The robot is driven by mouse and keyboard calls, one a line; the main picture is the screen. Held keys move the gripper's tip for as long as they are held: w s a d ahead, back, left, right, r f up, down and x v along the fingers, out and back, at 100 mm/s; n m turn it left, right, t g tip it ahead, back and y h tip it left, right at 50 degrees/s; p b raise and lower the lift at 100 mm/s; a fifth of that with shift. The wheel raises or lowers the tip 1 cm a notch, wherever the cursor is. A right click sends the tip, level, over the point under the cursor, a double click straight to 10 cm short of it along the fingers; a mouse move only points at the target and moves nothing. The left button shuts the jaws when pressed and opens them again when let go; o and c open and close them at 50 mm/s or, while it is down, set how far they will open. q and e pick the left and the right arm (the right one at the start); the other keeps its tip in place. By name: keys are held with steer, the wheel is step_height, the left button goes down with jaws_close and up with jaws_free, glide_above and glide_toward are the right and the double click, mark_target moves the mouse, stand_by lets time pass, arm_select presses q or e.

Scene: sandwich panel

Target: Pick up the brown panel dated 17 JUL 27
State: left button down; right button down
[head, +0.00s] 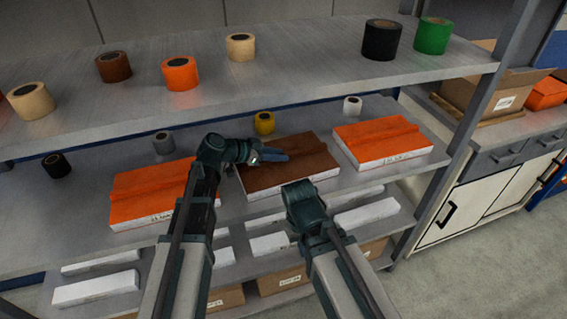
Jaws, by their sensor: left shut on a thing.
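The brown panel (304,166) lies on the middle shelf between two orange panels. It has a brown top with a raised ridge and a white edge at the front. The print on its edge is too small to read. My left gripper (272,155) is at the ridge on the left part of the brown panel, with its fingers shut on it. The panel appears to rest on the shelf. My right arm ends just in front of the panel's front edge; its gripper fingers are hidden behind the wrist.
An orange panel (150,188) lies to the left and another orange panel (382,135) to the right. A yellow roll (265,123) and a white roll (352,106) stand behind. The upper shelf (300,70) with several tape rolls overhangs the back. White blocks and boxes fill the shelf below.

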stand_by(0.4)
arm_select(q)
step_height(320, 180, up, 10)
steer(key=p, duration=1)
